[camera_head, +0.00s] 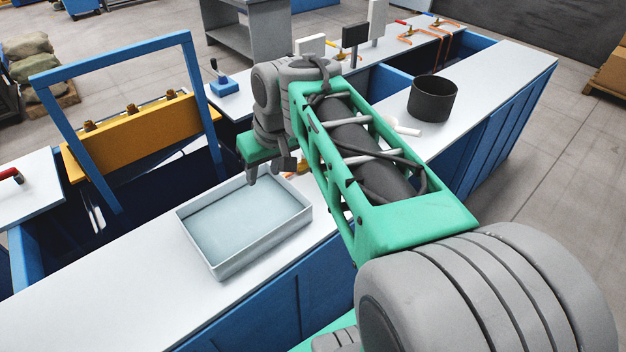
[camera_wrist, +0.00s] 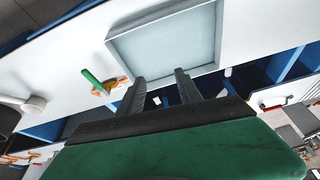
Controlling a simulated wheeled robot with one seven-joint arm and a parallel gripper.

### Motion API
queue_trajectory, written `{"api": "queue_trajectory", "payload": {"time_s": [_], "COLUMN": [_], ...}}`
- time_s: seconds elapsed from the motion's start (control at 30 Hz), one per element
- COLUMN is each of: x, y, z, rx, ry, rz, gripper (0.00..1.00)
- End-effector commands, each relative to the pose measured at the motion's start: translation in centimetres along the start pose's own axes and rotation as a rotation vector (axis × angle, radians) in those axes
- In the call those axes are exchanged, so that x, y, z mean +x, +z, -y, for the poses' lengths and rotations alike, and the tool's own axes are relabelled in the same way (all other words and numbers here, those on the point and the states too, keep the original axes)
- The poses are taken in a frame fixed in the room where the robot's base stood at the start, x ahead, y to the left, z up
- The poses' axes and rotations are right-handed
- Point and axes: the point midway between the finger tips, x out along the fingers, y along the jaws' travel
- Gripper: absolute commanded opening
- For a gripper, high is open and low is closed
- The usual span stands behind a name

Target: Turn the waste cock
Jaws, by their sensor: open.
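A cock with a green handle (camera_wrist: 94,79) and an orange-brass body stands on the white worktop beside the shallow tray (camera_wrist: 140,23), left of my fingers in the wrist view. I cannot tell for sure that it is the waste cock. In the head view it is mostly hidden behind my arm. My gripper (camera_wrist: 158,80) is open, with nothing between its two dark fingers. In the head view my gripper (camera_head: 263,172) hangs over the tray's back edge. The fingers look apart from the cock.
The tray (camera_head: 258,243) sits on the front worktop (camera_head: 100,285). A black pot (camera_head: 432,98) stands right of my arm. A blue frame (camera_head: 110,58) and a yellow panel (camera_head: 140,138) rise at the back left. Copper pipes with red handles (camera_head: 404,22) lie at the back.

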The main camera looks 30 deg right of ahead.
Motion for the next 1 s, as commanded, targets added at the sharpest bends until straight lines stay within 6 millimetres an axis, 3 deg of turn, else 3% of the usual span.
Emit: {"api": "queue_trajectory", "payload": {"time_s": [0.03,0.1,0.2,0.33,0.47,0.8,1.0], "x": [4.4,6.6,9.0,10.3,10.8,16.5,17.7], "y": [-0.8,-2.4,-3.0,-2.5,-2.3,-2.4,-2.6], "z": [-3.8,-8.7,-15.6,-21.3,-22.8,-22.8,-22.8], "rx": [0.005,-0.017,-0.052,-0.088,-0.103,-0.101,-0.101], "ry": [-0.004,-0.010,-0.009,0.000,0.002,0.002,0.004], "rz": [-0.001,-0.008,-0.015,-0.019,-0.020,-0.020,-0.022], "gripper": [0.42,0.42,0.42,0.42,0.42,0.42,0.42]}}
